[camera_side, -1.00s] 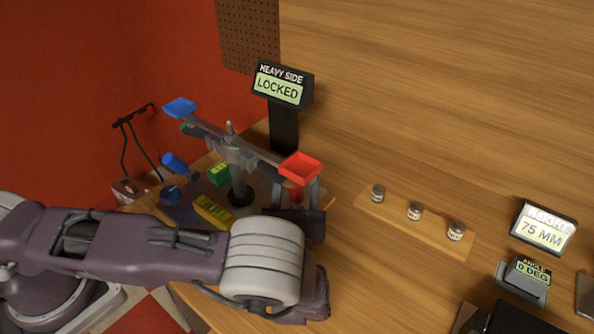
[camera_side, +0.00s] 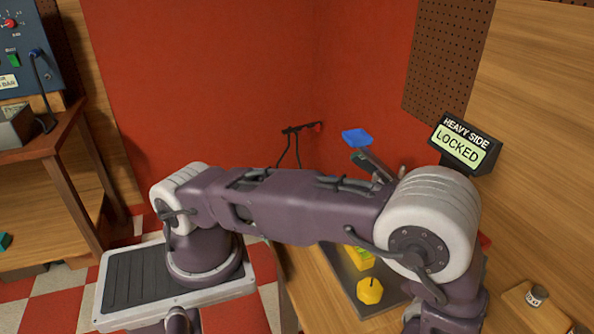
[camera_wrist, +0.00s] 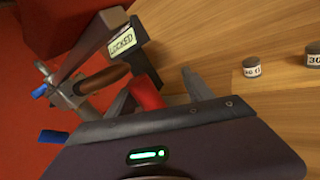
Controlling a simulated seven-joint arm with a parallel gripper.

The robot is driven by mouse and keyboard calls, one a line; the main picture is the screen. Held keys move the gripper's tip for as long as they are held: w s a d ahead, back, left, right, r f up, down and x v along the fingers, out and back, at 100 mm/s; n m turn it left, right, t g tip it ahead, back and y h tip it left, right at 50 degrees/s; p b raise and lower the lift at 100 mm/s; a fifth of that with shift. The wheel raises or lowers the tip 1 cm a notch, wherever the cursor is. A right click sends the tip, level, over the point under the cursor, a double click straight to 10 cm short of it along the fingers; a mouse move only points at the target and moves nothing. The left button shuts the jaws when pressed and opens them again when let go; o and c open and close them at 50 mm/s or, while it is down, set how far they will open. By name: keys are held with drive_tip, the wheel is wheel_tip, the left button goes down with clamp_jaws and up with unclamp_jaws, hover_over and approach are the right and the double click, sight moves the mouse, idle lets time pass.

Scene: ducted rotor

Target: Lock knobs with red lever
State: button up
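In the wrist view a red piece (camera_wrist: 147,92), which looks like the red lever, stands between the two fingers of my gripper (camera_wrist: 155,92). The fingers are apart, with a gap on the right side of the red piece; I cannot tell if the left finger touches it. The "HEAVY SIDE" display (camera_side: 464,145) reads LOCKED, and it also shows in the wrist view (camera_wrist: 122,42). In the side view my arm hides my gripper, the lever and most of the balance.
A blue tray (camera_side: 356,137) rises behind my arm. Small labelled weights (camera_wrist: 251,67) stand on the wood at right; one shows in the side view (camera_side: 537,295). A pegboard (camera_side: 450,60) and red wall are behind. A bench with a blue panel (camera_side: 25,65) is far left.

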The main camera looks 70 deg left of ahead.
drive_tip(key=s+d+r+n+g+h, duration=0.2)
drive_tip(key=s+d+r+n+g, duration=0.1)
drive_tip(key=s+d, duration=0.25)
drive_tip(key=s+d+r+n+g+h, duration=0.1)
drive_tip(key=s+d+r+n+g, duration=0.25)
drive_tip(key=d, duration=0.35)
drive_tip(key=s+a+r+n+g+h, duration=0.1)
drive_tip(key=s+a+r+n+g, duration=0.1)
drive_tip(key=s+a+r+n, duration=0.5)
drive_tip(key=a+r+n+g+h, duration=0.1)
drive_tip(key=a+r+n+g, duration=0.3)
drive_tip(key=a, duration=0.6)
drive_tip(key=s+a+f+n+t+h, duration=0.1)
drive_tip(key=s+a+n, duration=0.6)
drive_tip(key=n, duration=0.8)
drive_tip(key=s+t+h, duration=0.1)
drive_tip(key=s+h, duration=0.1)
drive_tip(key=s, duration=0.1)
drive_tip(key=shift+s+h, duration=0.3)
drive_tip(key=shift+h, duration=0.1)
drive_tip(key=shift+f, duration=0.1)
